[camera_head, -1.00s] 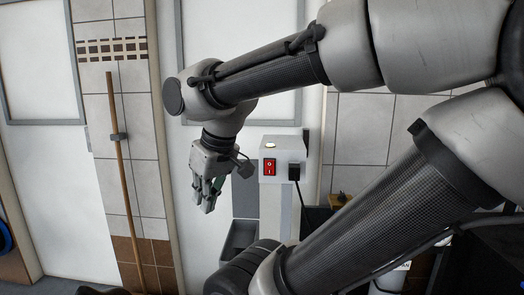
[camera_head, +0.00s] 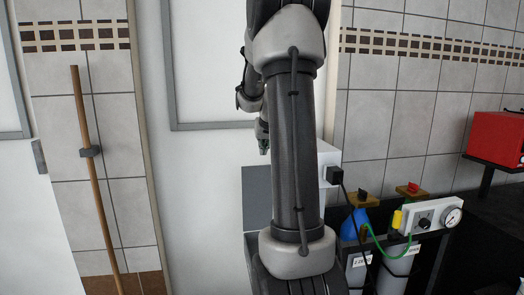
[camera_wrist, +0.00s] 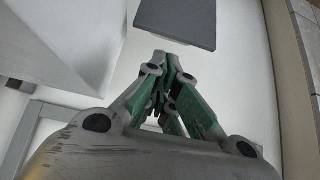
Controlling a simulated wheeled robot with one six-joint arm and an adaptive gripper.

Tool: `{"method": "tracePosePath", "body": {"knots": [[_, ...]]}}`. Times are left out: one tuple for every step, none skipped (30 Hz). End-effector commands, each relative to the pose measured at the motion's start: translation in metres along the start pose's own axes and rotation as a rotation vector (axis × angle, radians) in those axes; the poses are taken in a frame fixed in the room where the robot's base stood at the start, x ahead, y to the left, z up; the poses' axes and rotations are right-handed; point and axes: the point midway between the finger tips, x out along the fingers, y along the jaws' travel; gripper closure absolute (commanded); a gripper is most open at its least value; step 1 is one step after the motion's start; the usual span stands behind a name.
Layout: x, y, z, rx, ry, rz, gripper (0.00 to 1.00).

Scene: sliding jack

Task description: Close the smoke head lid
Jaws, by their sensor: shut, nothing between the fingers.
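A flat grey panel, which looks like the smoke head lid (camera_head: 257,192), stands beside a white box (camera_head: 328,160) in the head view. My arm hides part of both. A dark grey square panel, likely the same lid (camera_wrist: 178,20), shows at the top of the wrist view, beyond my fingertips and apart from them. My gripper (camera_head: 264,148) is above the panel in the head view, partly behind my arm. In the wrist view my gripper (camera_wrist: 165,62) is shut and empty, its green-sided fingers together. I cannot tell the lid's exact angle.
A wooden pole (camera_head: 93,165) stands at the left against the tiles. Gas bottles (camera_head: 398,262), a gauge panel (camera_head: 430,217) and a black cable stand right of the white box. A red box (camera_head: 497,138) sits far right. White door panels lie behind.

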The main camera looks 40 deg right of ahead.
Motion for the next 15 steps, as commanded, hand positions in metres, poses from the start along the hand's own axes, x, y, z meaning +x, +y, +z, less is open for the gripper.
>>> {"method": "tracePosePath", "body": {"knots": [[0.010, 0.000, 0.001, 0.000, -0.003, 0.000, 1.00], [0.016, 0.000, 0.001, 0.000, -0.003, 0.000, 1.00], [0.023, -0.001, 0.001, -0.001, -0.004, -0.001, 1.00], [0.029, -0.001, 0.001, -0.001, -0.004, -0.001, 1.00], [0.034, -0.001, 0.001, -0.001, -0.003, -0.001, 1.00], [0.042, -0.001, 0.002, -0.001, -0.004, -0.001, 1.00], [0.047, -0.001, 0.001, -0.001, -0.004, -0.001, 1.00], [0.052, -0.001, 0.001, -0.001, -0.003, -0.001, 1.00], [0.058, -0.001, 0.001, -0.001, -0.003, -0.001, 1.00], [0.061, -0.001, 0.001, -0.001, -0.002, -0.001, 1.00], [0.065, -0.001, 0.001, -0.001, -0.002, -0.001, 1.00], [0.069, -0.001, 0.001, -0.001, -0.002, -0.001, 1.00], [0.072, -0.001, 0.001, -0.001, -0.001, -0.001, 1.00], [0.074, -0.001, 0.001, -0.001, -0.001, -0.001, 1.00], [0.076, -0.001, 0.001, -0.001, -0.001, -0.001, 1.00]]}}
